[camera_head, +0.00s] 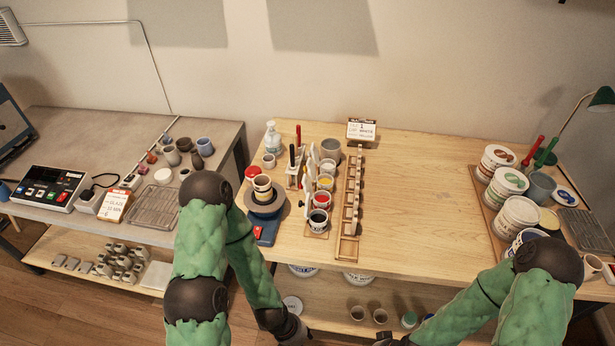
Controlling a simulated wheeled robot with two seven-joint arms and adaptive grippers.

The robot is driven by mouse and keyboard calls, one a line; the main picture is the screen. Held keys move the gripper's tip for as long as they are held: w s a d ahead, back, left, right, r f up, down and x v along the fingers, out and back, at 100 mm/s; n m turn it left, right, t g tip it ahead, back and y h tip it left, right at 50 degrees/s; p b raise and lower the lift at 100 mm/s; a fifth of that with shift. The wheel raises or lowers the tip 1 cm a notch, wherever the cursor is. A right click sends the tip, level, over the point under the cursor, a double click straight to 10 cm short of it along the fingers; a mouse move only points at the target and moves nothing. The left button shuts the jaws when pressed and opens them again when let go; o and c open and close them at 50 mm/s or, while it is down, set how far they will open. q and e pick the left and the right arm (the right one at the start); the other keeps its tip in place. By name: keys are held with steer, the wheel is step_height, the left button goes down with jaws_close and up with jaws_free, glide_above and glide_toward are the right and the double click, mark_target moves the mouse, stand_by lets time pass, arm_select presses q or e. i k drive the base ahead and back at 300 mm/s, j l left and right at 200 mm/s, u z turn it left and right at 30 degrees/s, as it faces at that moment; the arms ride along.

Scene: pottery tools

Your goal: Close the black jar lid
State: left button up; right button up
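A jar with dark contents, which I take as the black jar (319,221), stands open at the near end of a row of small paint jars on the wooden table. A pale upright lid (308,203) shows beside the row, at its left; I cannot tell surely which jar it belongs to or whether it is hinged. Both my arms reach down to the bottom edge, below the tabletop's front. Their fingers are cut off by the frame, well away from the jar.
Other open jars, red (321,200) and yellow (325,183), stand behind it. A wooden rack (348,246) stands close on the right. A banding wheel (265,201) with a cup is left. Large tubs (516,213) stand far right. The tabletop between rack and tubs is clear.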

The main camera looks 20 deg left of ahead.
mark_target(306, 205)
steer(key=j+z, duration=0.1)
steer(key=j, duration=0.35)
steer(key=k+j+z, duration=0.1)
steer(key=j, duration=0.35)
steer(key=k+j+z, duration=0.1)
steer(key=j, duration=0.35)
steer(key=k+l, duration=0.25)
steer(key=k, duration=0.2)
steer(key=i+l, duration=0.35)
steer(key=i+z, duration=0.05)
steer(key=i, duration=0.05)
